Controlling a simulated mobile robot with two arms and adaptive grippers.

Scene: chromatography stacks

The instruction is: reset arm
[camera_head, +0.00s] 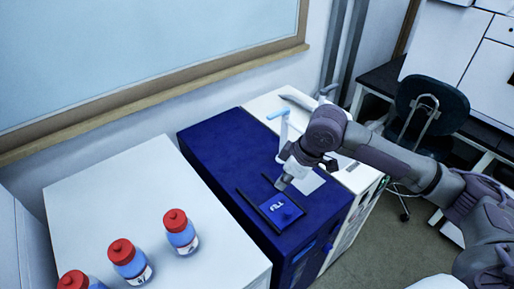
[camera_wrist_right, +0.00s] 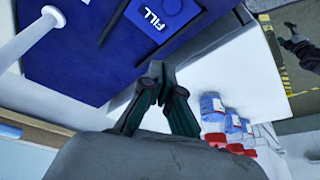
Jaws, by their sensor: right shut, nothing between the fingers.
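My right gripper (camera_head: 284,184) is over the blue cabinet, near the blue panel (camera_head: 281,210) that lies on its top. In the right wrist view the fingertips of the right gripper (camera_wrist_right: 161,75) meet with nothing between them. The same panel, marked FILL (camera_wrist_right: 158,17), shows at the top of that view, apart from the fingertips. A small grey part at the right edge of the wrist view looks like my left gripper (camera_wrist_right: 292,38). The head view does not show the left gripper.
The blue cabinet (camera_head: 215,143) stands between a white bench (camera_head: 110,205) with several red-capped blue bottles (camera_head: 180,231) and a white unit (camera_head: 265,104). A dark chair (camera_head: 430,105) stands to the right.

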